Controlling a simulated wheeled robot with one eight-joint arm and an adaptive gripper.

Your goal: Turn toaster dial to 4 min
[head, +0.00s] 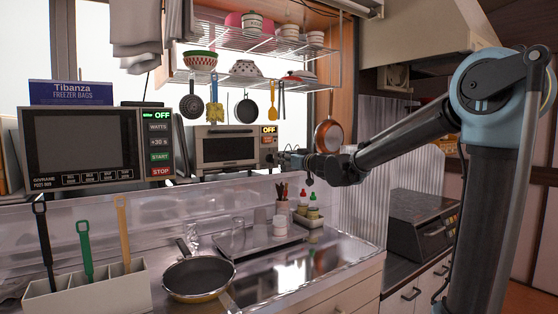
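The toaster (224,150) is a small beige oven with a dark glass door, on the ledge at the back. A lit "OFF" display (269,129) is at the upper right of its front. The dial is too small to make out, and my gripper may cover it. My gripper (277,158) is at the lower right of the toaster's front panel, with the arm reaching in from the right. It looks close to the panel, but I cannot tell whether it touches. Its fingers are too small and dark to show if they are open or shut.
A microwave (85,143) also reading "OFF" stands left of the toaster. A dish rack (262,52) with bowls and hanging pans is above. A copper pan (329,136) hangs close to my wrist. A tray, bottles and a frying pan (199,277) are on the counter below.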

